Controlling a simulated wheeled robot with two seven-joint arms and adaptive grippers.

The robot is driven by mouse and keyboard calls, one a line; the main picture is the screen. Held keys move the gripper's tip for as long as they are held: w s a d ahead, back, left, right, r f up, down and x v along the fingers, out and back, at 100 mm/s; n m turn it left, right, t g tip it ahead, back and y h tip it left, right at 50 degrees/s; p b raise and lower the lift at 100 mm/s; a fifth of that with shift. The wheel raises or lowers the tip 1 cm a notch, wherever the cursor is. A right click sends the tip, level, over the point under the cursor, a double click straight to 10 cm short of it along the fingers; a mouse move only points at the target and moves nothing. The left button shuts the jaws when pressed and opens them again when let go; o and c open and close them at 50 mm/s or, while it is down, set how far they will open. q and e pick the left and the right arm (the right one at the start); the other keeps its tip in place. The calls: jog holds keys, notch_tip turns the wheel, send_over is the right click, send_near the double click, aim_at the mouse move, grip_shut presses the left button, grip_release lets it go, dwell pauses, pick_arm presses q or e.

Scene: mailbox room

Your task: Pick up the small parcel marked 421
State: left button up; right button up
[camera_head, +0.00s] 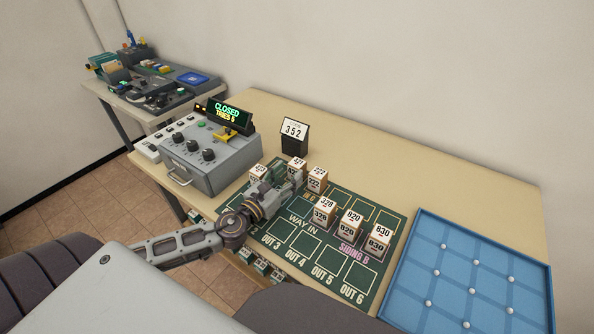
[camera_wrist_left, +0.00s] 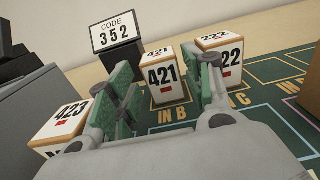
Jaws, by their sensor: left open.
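The parcel marked 421 is a small white box with orange-brown edges, standing upright on the green mat (camera_head: 272,243) at IN B. In the left wrist view the 421 parcel (camera_wrist_left: 166,78) shows straight ahead in the gap between my fingers. In the head view the 421 parcel (camera_head: 298,162) stands just beyond my left gripper (camera_head: 288,186), its lower part partly covered. My left gripper is open and empty, low over the mat. I cannot tell whether its fingertips reach beside the parcel. My right gripper is not in view.
Parcel 423 (camera_wrist_left: 60,127) stands left of the gripper, and parcel 222 (camera_wrist_left: 222,45) close on the right. A code stand reading 352 (camera_head: 294,130) is behind. Parcels 328 (camera_head: 325,211), 820 (camera_head: 350,220) and 830 (camera_head: 378,239) stand farther right. A grey control box (camera_head: 212,152) is at left, a blue tray (camera_head: 470,275) at right.

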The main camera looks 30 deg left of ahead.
aim_at(293, 170)
pick_arm(q)
jog(key=shift+w+d+r, duration=0.1)
jog(key=shift+w, duration=0.9)
jog(key=shift+w+d, duration=0.15)
jog(key=shift+w, duration=1.15)
jog(key=shift+w+d, duration=0.1)
jog(key=shift+w, duration=0.25)
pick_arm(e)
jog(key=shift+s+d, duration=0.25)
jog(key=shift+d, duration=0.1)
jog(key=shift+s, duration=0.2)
